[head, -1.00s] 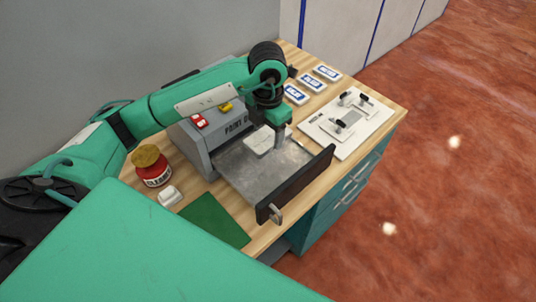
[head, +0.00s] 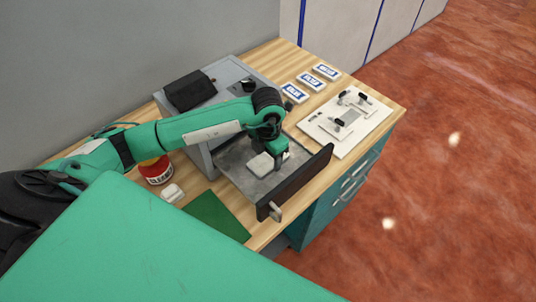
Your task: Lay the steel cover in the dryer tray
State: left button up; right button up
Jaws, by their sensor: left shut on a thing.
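The dryer tray (head: 238,166) is a grey metal drawer pulled out of the dryer, with a dark front panel and a handle. The steel cover (head: 259,165) is a pale grey, rounded square plate, low in the tray's middle. My left gripper (head: 278,163) reaches down into the tray from above and is shut on the cover's right edge. I cannot tell whether the cover touches the tray floor. The fingertips are partly hidden. My right gripper is not in view.
The grey dryer (head: 228,78) carries a black block (head: 190,91). A red cleaner tin (head: 156,172), a small white object (head: 172,193) and a green mat (head: 214,214) lie left of the tray. Labelled pads (head: 311,80) and a white clamp board (head: 341,138) stand right.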

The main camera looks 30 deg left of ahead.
aim_at(268, 159)
pick_arm(q)
jog(key=shift+f, duration=0.2)
jog(key=o, duration=1)
jog(key=shift+o, duration=0.2)
jog(key=shift+r, duration=0.1)
jog(key=shift+r, duration=0.45)
notch_tip(268, 159, up, 11)
jog(key=b, duration=0.2)
jog(key=shift+r+b, duration=0.2)
jog(key=shift+b, duration=0.1)
jog(key=shift+s+f, duration=0.1)
